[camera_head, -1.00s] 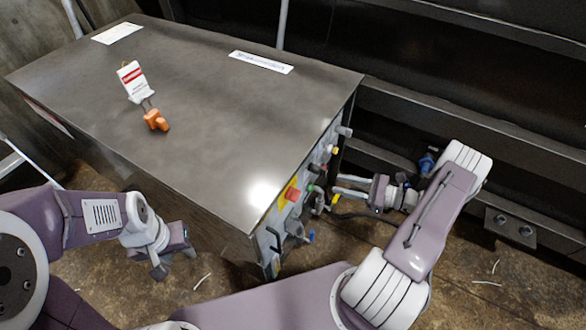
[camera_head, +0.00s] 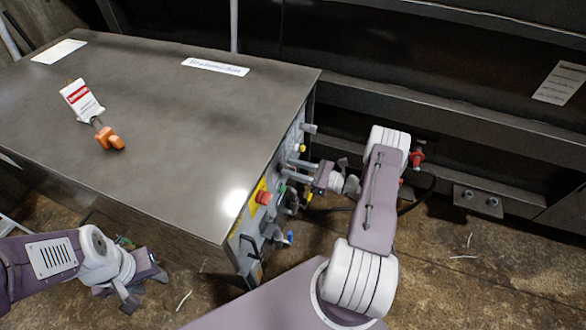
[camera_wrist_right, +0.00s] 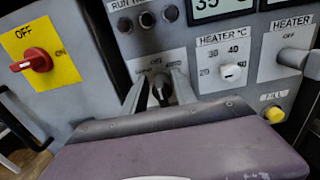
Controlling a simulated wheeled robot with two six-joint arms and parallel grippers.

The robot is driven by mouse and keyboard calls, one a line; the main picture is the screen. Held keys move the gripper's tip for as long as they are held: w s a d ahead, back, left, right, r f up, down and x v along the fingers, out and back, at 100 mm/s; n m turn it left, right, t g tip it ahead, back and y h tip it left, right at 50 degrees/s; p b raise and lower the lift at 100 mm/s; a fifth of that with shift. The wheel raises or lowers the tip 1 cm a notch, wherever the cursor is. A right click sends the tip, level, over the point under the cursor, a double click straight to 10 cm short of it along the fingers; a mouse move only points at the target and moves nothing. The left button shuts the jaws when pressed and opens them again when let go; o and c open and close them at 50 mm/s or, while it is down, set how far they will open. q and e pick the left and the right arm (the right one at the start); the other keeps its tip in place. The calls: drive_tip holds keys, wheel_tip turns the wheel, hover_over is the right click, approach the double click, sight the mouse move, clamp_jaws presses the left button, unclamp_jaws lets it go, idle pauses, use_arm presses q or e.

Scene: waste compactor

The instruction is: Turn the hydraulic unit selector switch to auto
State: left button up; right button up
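In the right wrist view, a black selector knob (camera_wrist_right: 160,90) sits on the grey control panel (camera_wrist_right: 105,75), below small indicator lamps. The small position labels around it are too blurred to read. My right gripper (camera_wrist_right: 160,78) is open, with one finger on each side of the knob and gaps between. In the head view my right gripper (camera_head: 292,170) reaches the panel's face from the right; the knob itself is hard to make out there. My left gripper (camera_head: 140,288) hangs low at the left, away from the panel; its fingers look spread and empty.
Beside the knob are a red switch on a yellow plate (camera_wrist_right: 38,60), a white heater dial (camera_wrist_right: 231,72), a grey heater knob (camera_wrist_right: 292,58) and a yellow button (camera_wrist_right: 274,114). A tagged orange-handled object (camera_head: 108,137) lies on the cabinet top (camera_head: 170,120).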

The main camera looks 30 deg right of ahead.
clamp_jaws()
drive_tip(key=m, duration=0.4)
drive_tip(key=shift+w+d+f+m, duration=0.1)
drive_tip(key=shift+w+d+m, duration=0.1)
drive_tip(key=shift+d+m, duration=0.1)
drive_tip(key=shift+w+d+f+m+b, duration=0.1)
drive_tip(key=shift+m+b, duration=0.05)
drive_tip(key=shift+m, duration=0.85)
drive_tip(key=shift+w+f+m+b, duration=0.1)
drive_tip(key=shift+m+b, duration=0.05)
drive_tip(key=shift+m, duration=0.85)
unclamp_jaws()
